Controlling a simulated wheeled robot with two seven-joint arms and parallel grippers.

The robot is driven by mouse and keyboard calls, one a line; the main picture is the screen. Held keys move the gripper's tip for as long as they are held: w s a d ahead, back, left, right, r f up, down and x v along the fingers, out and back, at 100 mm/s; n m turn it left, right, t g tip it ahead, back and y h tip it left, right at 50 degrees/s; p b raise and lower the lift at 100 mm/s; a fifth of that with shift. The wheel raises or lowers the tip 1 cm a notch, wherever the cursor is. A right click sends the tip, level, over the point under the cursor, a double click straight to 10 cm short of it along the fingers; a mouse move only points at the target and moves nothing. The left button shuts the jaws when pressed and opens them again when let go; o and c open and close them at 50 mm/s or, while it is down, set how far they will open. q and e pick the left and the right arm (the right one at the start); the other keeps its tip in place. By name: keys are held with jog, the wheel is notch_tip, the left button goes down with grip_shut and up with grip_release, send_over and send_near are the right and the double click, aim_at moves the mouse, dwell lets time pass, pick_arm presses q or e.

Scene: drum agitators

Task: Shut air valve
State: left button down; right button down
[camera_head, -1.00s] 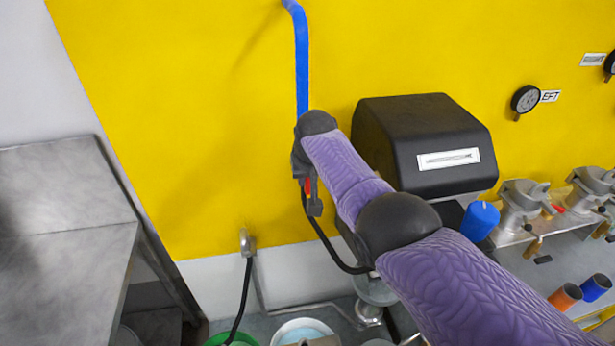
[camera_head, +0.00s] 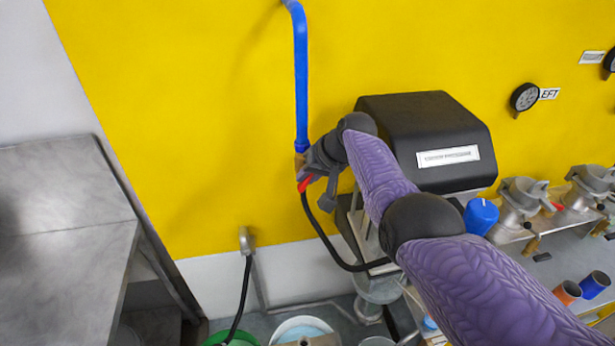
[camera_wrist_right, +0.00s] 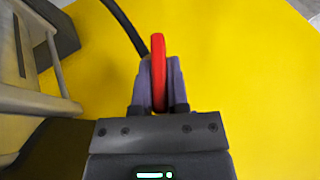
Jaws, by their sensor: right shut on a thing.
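The air valve sits at the lower end of the blue pipe (camera_head: 301,90) on the yellow wall. Its red handle (camera_head: 304,184) shows at my right gripper (camera_head: 312,172) in the head view. In the right wrist view, the red handle (camera_wrist_right: 158,72) stands between the two fingers of my right gripper (camera_wrist_right: 157,85), which is shut on it. A black hose (camera_head: 318,228) hangs below the valve. The valve body is mostly hidden by the gripper. My left gripper is not in view.
A black-covered machine (camera_head: 420,125) stands right of the valve, close to my right arm. A grey metal table (camera_head: 65,230) is at the left. Buckets (camera_head: 300,328) stand on the floor below. The yellow wall left of the pipe is clear.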

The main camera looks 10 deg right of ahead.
jog(key=shift+d+y+b, duration=0.1)
jog(key=shift+y+b, duration=0.55)
jog(key=shift+y, duration=0.25)
jog(key=c, duration=0.6)
grip_release()
jog(key=shift+s+d+r+p, duration=0.1)
jog(key=shift+r+p, duration=0.2)
jog(key=shift+p, duration=0.1)
jog(key=p+v, duration=0.2)
jog(key=v, duration=0.7)
jog(key=shift+s+d, duration=0.1)
jog(key=shift+d, duration=0.05)
